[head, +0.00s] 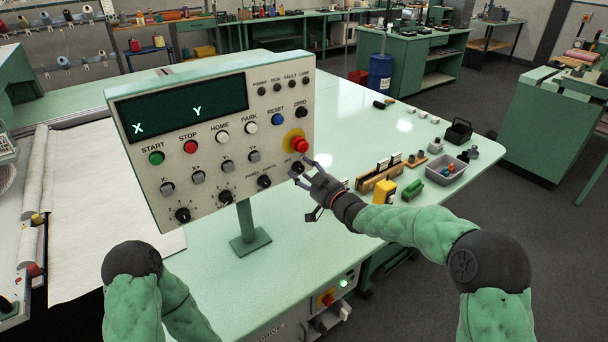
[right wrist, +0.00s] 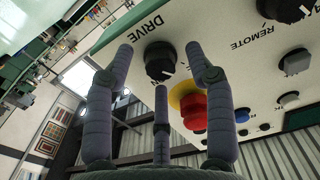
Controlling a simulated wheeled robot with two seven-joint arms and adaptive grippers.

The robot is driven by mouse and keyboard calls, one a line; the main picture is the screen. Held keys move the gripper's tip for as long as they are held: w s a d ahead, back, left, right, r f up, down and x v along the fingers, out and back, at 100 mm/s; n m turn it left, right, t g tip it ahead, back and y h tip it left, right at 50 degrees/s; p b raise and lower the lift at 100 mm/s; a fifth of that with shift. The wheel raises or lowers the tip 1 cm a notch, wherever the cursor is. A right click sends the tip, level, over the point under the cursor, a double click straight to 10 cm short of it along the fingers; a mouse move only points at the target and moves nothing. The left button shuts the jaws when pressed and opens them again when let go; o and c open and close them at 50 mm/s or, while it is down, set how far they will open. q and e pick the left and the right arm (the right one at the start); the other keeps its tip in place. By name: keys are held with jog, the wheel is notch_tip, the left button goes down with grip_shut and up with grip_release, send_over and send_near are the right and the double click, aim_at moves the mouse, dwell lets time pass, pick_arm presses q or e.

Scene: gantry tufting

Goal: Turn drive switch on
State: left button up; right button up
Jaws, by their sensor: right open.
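The control panel (head: 215,135) stands on a post above the green table. The drive switch is a black rotary knob at the panel's lower right; in the right wrist view this knob (right wrist: 160,60) sits beside the label DRIVE. My right gripper (head: 310,172) is in front of the panel's lower right corner and partly covers the knob in the head view. In the right wrist view its open fingers (right wrist: 162,75) spread around the knob's sides, with no clear contact. My left arm shows at the lower left of the head view, but its gripper is not visible.
The red emergency stop (head: 300,145) on its yellow base sits just above the drive knob. Another black knob (head: 264,181) is to its left. A yellow object (head: 384,192), a wooden block (head: 378,180) and a grey tray (head: 446,170) lie on the table to the right.

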grip_shut()
dwell(0.3)
jog(key=m+p, duration=0.2)
jog(key=p, duration=0.1)
jog(key=shift+r+m, duration=0.15)
jog(key=shift+m, duration=0.15)
jog(key=m+p, duration=0.3)
jog(key=shift+m, duration=0.3)
jog(key=m+p, duration=0.3)
jog(key=m, duration=0.1)
jog(key=shift+m+p, duration=0.85)
jog(key=shift+m, duration=0.95)
